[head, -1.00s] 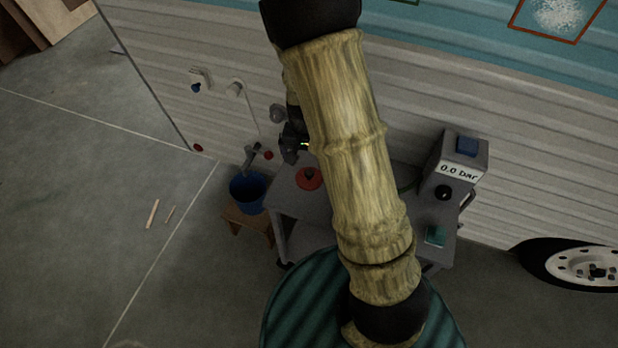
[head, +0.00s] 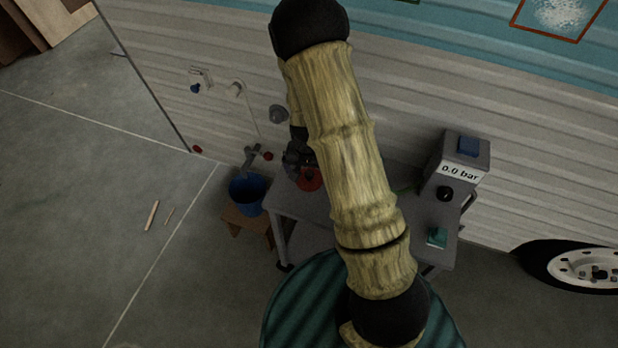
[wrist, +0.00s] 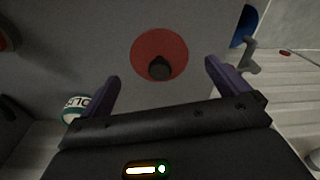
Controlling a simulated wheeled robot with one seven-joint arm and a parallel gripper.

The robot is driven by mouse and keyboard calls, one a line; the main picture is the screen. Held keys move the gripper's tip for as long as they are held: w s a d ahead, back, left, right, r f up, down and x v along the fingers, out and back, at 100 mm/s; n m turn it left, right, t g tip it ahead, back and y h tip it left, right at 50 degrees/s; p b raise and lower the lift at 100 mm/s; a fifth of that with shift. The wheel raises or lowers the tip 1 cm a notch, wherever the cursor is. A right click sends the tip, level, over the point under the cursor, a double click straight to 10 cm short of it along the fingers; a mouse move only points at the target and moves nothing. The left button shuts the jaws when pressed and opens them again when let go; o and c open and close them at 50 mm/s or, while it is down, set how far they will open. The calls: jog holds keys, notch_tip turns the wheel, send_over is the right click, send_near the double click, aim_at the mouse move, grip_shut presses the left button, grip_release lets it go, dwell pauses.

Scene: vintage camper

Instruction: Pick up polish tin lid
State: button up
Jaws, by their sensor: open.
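The polish tin lid, a round red disc with a dark knob (wrist: 175,39), lies on the grey table (wrist: 90,45) and shows between my fingers in the wrist view. In the head view the red lid (head: 311,180) is partly hidden by my gripper and arm. My gripper (wrist: 162,73) is open and empty, with its purple fingers to either side of the lid in the picture, apart from it. A white and teal tin (wrist: 74,108) with lettering shows beside the left finger, partly hidden.
A blue bucket (head: 247,194) is on a wooden stool (head: 249,223) at left. The camper wall (head: 420,110) rises close behind.

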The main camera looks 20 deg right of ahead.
jog(key=f, duration=0.2)
jog(key=shift+w+f, duration=0.2)
jog(key=shift+f, duration=0.15)
jog(key=shift+c, duration=0.2)
jog(key=c, duration=1)
